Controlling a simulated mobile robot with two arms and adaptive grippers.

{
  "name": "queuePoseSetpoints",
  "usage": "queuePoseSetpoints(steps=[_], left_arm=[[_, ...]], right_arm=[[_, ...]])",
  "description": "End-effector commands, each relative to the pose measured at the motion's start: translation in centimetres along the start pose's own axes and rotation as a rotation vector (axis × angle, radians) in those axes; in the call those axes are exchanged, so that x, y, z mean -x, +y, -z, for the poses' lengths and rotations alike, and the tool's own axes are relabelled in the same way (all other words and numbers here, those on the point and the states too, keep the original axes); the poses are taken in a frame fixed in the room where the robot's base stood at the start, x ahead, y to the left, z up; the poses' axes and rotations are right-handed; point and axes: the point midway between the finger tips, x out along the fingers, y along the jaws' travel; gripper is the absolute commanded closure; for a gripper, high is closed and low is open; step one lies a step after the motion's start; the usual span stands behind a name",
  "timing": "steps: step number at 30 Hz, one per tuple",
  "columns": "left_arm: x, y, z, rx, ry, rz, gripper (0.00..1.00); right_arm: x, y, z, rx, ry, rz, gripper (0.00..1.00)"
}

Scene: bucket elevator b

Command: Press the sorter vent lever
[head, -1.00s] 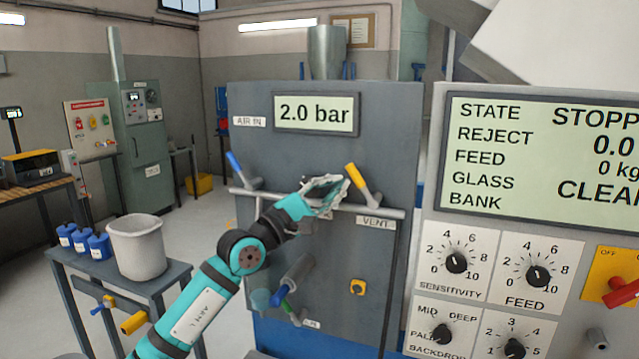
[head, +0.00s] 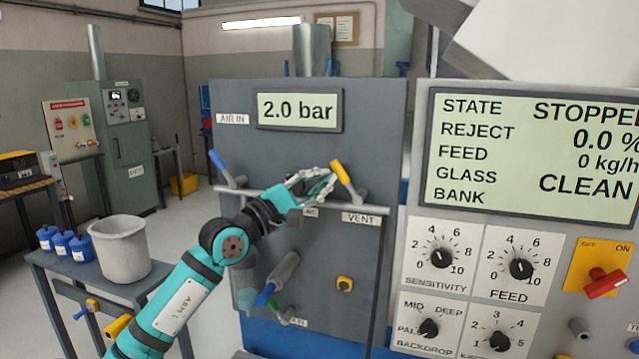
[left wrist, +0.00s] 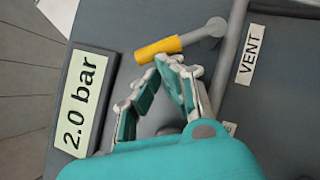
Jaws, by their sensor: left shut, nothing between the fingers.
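The vent lever has a yellow handle (head: 341,172) and sits on the grey pipe above the VENT label (head: 361,219), tilted up and to the left. The handle also shows in the left wrist view (left wrist: 160,49). My left gripper (head: 328,180) is shut and empty, its fingertips just left of the yellow handle. In the left wrist view the fingertips (left wrist: 170,60) lie close below the handle; I cannot tell whether they touch it. The pressure display (head: 299,110) reads 2.0 bar. My right gripper is not in view.
A blue-handled lever (head: 218,162) stands on the pipe at the left, under AIR IN. The control panel (head: 468,215) stands to the right.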

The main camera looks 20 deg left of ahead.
Motion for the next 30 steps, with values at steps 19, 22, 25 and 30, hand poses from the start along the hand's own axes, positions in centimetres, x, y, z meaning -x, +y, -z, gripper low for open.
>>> queuePoseSetpoints(steps=[19, 22, 25, 30], left_arm=[[-1.2, 1.1, -1.8, -0.232, -0.002, 0.15, 1.0], [-1.6, 1.3, -2.5, -0.312, -0.002, 0.202, 1.0], [-2.0, 1.4, -3.2, -0.391, -0.002, 0.256, 1.0], [-2.8, 1.5, -4.3, -0.524, -0.002, 0.347, 1.0]], right_arm=[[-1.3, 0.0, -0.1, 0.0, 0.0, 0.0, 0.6], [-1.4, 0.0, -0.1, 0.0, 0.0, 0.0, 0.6], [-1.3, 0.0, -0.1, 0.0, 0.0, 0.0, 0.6], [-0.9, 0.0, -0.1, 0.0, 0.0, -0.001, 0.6]])
